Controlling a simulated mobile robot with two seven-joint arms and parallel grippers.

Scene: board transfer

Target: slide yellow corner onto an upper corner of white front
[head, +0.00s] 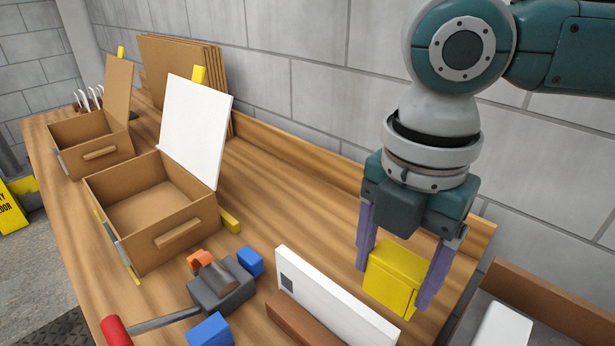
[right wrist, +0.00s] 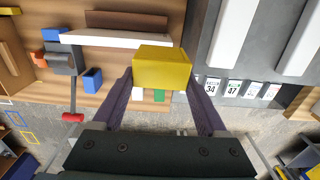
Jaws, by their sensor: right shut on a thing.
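The yellow corner (head: 392,278) is a yellow block between the purple fingers of my right gripper (head: 394,284), which is shut on it. It also shows between the fingers in the right wrist view (right wrist: 162,68). A white front (head: 340,305), a thin upright panel with a dark grey square, stands on the wooden table behind a brown block. In the right wrist view it is a white strip (right wrist: 110,39). The yellow corner is close to its right end, and I cannot tell whether they touch. My left gripper is not in view.
A grey clamp (head: 218,285) with a red handle and blue blocks (head: 210,330) stands left of the white front. An open brown box (head: 150,210) with a white lid panel (head: 195,130) is further left. A brown-edged grey tray (head: 540,308) is at right. Bare table (head: 290,190) lies behind.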

